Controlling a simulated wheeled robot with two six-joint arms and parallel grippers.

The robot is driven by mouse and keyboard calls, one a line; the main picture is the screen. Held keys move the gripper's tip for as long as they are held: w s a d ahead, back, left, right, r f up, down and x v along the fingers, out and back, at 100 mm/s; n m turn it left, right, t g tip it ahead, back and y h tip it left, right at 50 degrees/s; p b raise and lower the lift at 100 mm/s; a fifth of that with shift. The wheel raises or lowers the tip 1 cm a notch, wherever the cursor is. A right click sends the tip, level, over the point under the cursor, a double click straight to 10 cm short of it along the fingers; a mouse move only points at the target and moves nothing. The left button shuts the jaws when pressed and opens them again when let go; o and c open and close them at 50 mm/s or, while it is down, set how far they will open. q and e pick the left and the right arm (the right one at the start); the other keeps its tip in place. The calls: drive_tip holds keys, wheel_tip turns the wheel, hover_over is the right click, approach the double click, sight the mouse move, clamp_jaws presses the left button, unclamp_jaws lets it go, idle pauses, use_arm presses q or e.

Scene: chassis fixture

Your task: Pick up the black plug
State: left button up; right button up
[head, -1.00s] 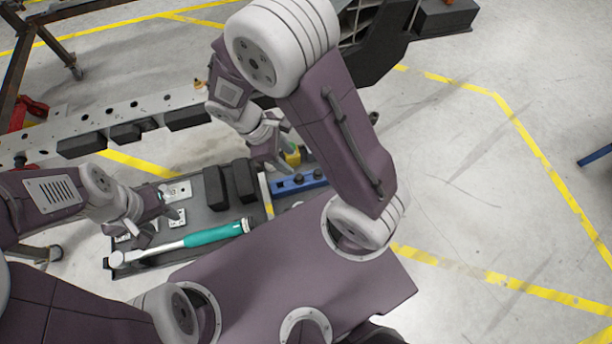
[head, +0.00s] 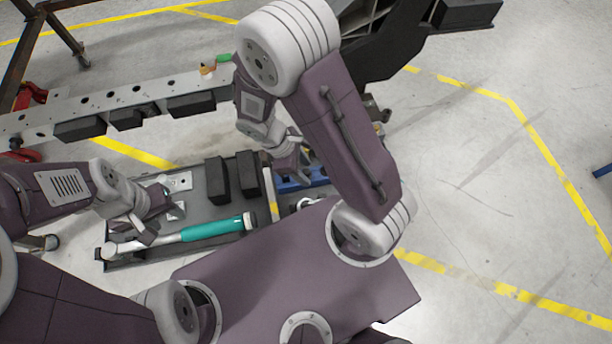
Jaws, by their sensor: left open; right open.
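Two upright black blocks stand side by side in the tray, a left one (head: 217,181) and a right one (head: 246,178); I cannot tell whether either is the black plug. My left gripper (head: 158,222) is open and empty, low over the tray's left part, left of the blocks and close to the hammer handle. My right gripper (head: 300,172) is open, right of the blocks, over a blue holder (head: 292,186) that it partly hides. I see nothing held in either gripper. My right arm covers what lies behind it.
The dark tray (head: 175,258) also holds a teal-handled hammer (head: 210,230) and metal plates (head: 178,183). A perforated grey beam (head: 105,102) with black blocks on its side runs behind it. A green and orange item (head: 215,65) lies near the beam.

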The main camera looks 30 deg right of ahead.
clamp_jaws()
drive_tip(key=shift+r, duration=0.1)
